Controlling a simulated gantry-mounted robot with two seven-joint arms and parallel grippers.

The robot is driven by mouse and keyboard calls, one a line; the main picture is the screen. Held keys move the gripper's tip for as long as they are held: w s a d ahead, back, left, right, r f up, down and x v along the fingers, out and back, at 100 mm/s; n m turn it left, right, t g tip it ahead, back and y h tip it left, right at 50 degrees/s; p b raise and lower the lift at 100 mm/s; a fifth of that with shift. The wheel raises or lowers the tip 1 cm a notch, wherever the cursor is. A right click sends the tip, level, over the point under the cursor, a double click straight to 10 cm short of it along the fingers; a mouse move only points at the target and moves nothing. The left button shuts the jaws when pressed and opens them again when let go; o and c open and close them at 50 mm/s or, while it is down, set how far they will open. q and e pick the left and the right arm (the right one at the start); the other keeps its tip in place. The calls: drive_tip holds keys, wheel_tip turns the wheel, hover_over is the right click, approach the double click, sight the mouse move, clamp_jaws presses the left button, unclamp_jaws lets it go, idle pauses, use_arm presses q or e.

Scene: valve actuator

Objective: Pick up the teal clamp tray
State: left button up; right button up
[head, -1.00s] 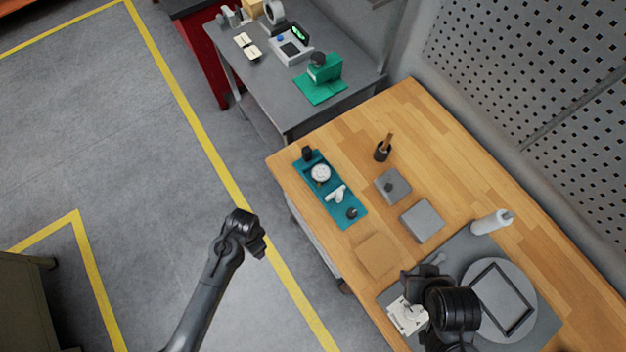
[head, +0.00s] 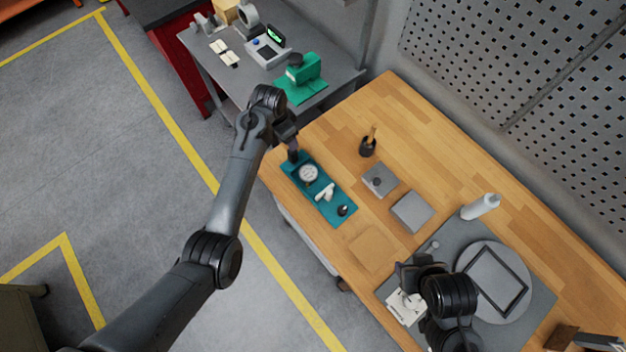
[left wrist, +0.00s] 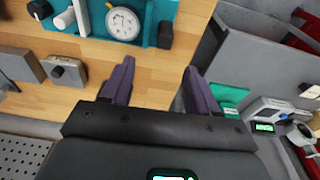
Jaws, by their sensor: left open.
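The teal clamp tray (head: 334,211) lies on the left edge of the wooden bench. It carries a round white-faced dial (head: 309,173), a white fitting (head: 325,192), a black knob (head: 342,210) and a black block at its far end. The tray (left wrist: 152,25) also shows at the top of the left wrist view. My left gripper (left wrist: 158,66) is open and empty, its purple fingers apart from the tray. In the head view it is by the tray's far end, its fingertips hard to make out. My right gripper (head: 406,300) is over the grey mat beside a white part; its jaws are unclear.
On the wooden bench (head: 440,165) are a brush cup (head: 368,147), two grey blocks (head: 411,211), a white bottle (head: 481,206) and a round plate with a dark frame (head: 497,281). A grey side table (head: 222,82) with a green device (head: 303,75) stands close beyond.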

use_arm(q)
hover_over(291, 154)
wheel_tip(291, 154, down, 6)
drive_tip(key=shift+r, duration=0.15)
drive_tip(key=shift+w+a+f, duration=0.1)
drive_tip(key=shift+w+f, duration=0.15)
drive_tip(key=shift+f, duration=0.55)
drive_tip(key=shift+w+a+f, duration=0.1)
drive_tip(key=shift+w+f, duration=0.1)
drive_tip(key=shift+f, duration=0.6)
drive_tip(key=shift+d+f, duration=0.15)
drive_tip(key=shift+f, duration=0.8)
drive_tip(key=shift+w, duration=0.1)
clamp_jaws()
